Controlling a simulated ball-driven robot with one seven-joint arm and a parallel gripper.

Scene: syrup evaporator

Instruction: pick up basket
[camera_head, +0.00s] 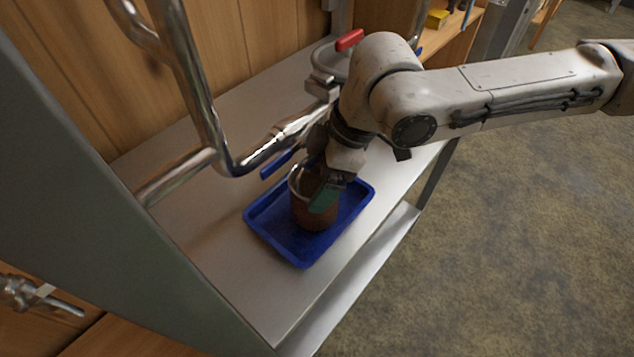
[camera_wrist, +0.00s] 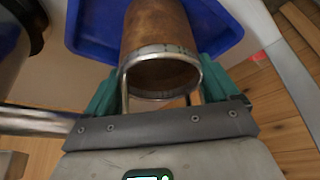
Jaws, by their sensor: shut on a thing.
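The basket (camera_head: 315,211) is a brown, round vessel with a shiny metal rim, standing over the blue tray (camera_head: 296,257) on the metal bench. In the wrist view the basket (camera_wrist: 158,28) lies between the green fingers, with its rim facing me. My gripper (camera_head: 324,190) is at the basket's upper part, shut on it, with a finger on its near right side. It also shows in the wrist view (camera_wrist: 160,85). I cannot tell whether the basket's base touches the tray. Part of its rim is hidden by my gripper.
A bent steel pipe (camera_head: 212,120) runs left of the tray, and a blue handle (camera_head: 277,164) sits just behind it. A red-handled valve (camera_head: 348,40) stands behind my arm. The wooden wall (camera_head: 262,35) closes off the back. The bench (camera_head: 262,304) is bare in front.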

